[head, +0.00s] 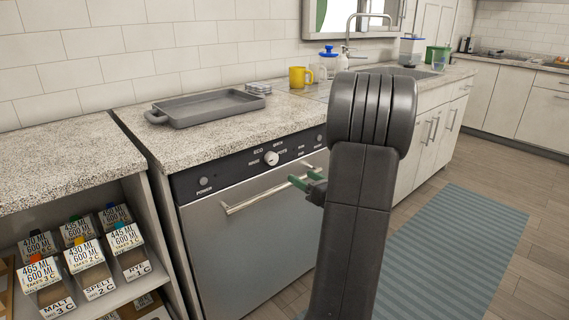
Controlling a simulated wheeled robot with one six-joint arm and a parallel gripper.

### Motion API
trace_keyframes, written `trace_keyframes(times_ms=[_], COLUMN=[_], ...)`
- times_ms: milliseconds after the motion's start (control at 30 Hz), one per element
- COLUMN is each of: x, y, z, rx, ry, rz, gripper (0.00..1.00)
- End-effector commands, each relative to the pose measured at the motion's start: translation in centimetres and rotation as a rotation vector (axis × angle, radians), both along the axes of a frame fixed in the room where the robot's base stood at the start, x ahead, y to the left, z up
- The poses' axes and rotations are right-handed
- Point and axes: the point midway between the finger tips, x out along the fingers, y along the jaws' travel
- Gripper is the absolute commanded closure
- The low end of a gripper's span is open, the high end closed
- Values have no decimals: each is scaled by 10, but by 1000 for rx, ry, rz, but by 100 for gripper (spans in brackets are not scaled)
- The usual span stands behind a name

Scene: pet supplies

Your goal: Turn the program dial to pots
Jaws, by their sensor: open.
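The program dial (271,157) is a small pale round knob on the dark control panel (235,172) of the dishwasher (250,235). Small white labels ring it; ECO reads at its upper left, and the others are too small to read surely. I cannot tell which label the dial points at. My gripper (306,180) has green-tipped fingers and is open and empty. In the picture it is right of and slightly below the dial, apart from it, near the right part of the door handle (262,193). My arm hides part of the gripper and the dishwasher's right side.
The panel also has a button marked POWER (204,182). A grey baking tray (206,107) and a yellow mug (298,77) stand on the counter above. A blue striped mat (455,245) lies on open floor at right.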

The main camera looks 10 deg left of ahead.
Motion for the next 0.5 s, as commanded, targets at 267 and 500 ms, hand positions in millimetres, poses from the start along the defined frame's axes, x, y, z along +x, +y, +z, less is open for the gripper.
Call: trace_keyframes(times_ms=[267,500], x=[33,61], y=[45,80], z=[0,0], rx=[2,3], ry=[0,0], rz=[4,1], gripper=[41,41])
